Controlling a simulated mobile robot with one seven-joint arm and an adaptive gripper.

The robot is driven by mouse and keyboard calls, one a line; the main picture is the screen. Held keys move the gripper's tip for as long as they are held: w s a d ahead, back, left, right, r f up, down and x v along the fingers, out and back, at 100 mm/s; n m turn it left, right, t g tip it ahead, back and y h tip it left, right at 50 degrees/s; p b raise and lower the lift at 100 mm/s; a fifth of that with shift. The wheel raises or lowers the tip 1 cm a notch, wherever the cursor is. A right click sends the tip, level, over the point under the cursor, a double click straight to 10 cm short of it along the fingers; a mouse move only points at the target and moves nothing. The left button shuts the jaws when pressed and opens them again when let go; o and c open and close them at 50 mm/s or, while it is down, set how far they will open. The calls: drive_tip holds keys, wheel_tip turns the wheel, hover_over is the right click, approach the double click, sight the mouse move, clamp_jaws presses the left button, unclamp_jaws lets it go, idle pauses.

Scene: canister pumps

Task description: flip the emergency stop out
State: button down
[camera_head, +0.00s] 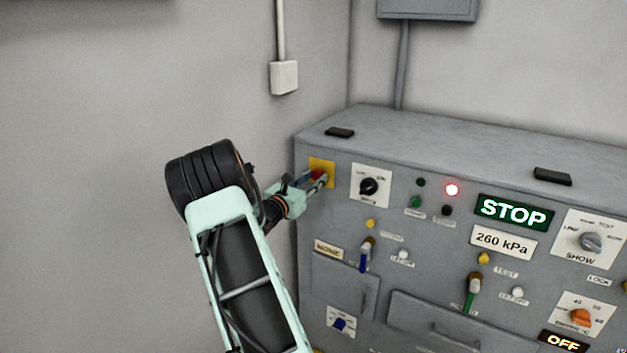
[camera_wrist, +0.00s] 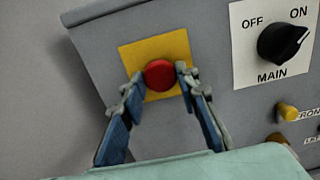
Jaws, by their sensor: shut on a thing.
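The emergency stop is a round red button on a yellow square plate (camera_wrist: 146,52) at the upper left of the grey panel. In the wrist view the red button (camera_wrist: 160,75) sits between the tips of my gripper (camera_wrist: 159,82), one finger on each side, shut on it. In the head view my gripper (camera_head: 318,181) reaches the yellow plate (camera_head: 329,168) from the left and hides most of the button.
The MAIN knob (camera_head: 369,187) is just right of the plate. A lit red lamp (camera_head: 452,190), a green STOP sign (camera_head: 513,211) and a 260 kPa display (camera_head: 503,242) are further right. Levers (camera_head: 366,254) and small buttons lie below. A wall is at left.

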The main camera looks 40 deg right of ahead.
drive_tip(key=shift+a, duration=0.1)
drive_tip(key=shift+a+f+b, duration=0.1)
drive_tip(key=shift+a+b, duration=0.2)
drive_tip(key=shift+s+a, duration=0.2)
drive_tip(key=shift+a, duration=0.2)
drive_tip(key=c, duration=1.4)
unclamp_jaws()
drive_tip(key=shift+c, duration=0.2)
